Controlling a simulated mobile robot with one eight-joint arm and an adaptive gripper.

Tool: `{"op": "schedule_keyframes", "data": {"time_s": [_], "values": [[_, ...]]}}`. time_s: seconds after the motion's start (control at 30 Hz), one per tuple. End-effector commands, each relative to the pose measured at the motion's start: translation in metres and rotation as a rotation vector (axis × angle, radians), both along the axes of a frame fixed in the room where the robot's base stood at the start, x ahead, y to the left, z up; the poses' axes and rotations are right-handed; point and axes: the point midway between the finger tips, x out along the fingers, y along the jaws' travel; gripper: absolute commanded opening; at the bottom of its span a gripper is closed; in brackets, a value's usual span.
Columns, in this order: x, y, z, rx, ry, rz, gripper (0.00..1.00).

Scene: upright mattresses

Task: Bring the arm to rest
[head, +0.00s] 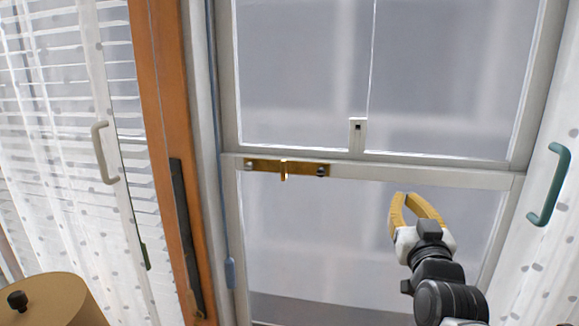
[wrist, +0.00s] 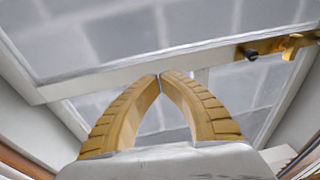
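My gripper (head: 405,195) has yellow-tan fingers and is raised in front of the lower window pane, right of centre in the head view. In the wrist view my gripper (wrist: 160,76) has its two curved fingertips together, with nothing held between them. The fingertips overlap the white window rail in that view. I cannot tell the exact gap between the fingertips and the window. The dark arm links behind the gripper come up from the lower right of the head view.
A white-framed window (head: 440,172) fills the middle. A brass latch (head: 262,166) sits on its rail, left of my gripper. A green handle (head: 549,185) is at the right, a pale handle (head: 101,152) at the left. An orange post (head: 162,110) stands between. A tan round object (head: 55,300) is lower left.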

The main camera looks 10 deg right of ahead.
Motion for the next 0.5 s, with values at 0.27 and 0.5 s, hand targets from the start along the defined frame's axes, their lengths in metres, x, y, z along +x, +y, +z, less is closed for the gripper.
{"op": "schedule_keyframes", "data": {"time_s": [0.27,0.5], "values": [[-0.063,0.080,-0.221,0.092,0.575,0.167,0.00],[-0.151,0.108,-0.336,0.123,0.958,0.203,0.00]]}}
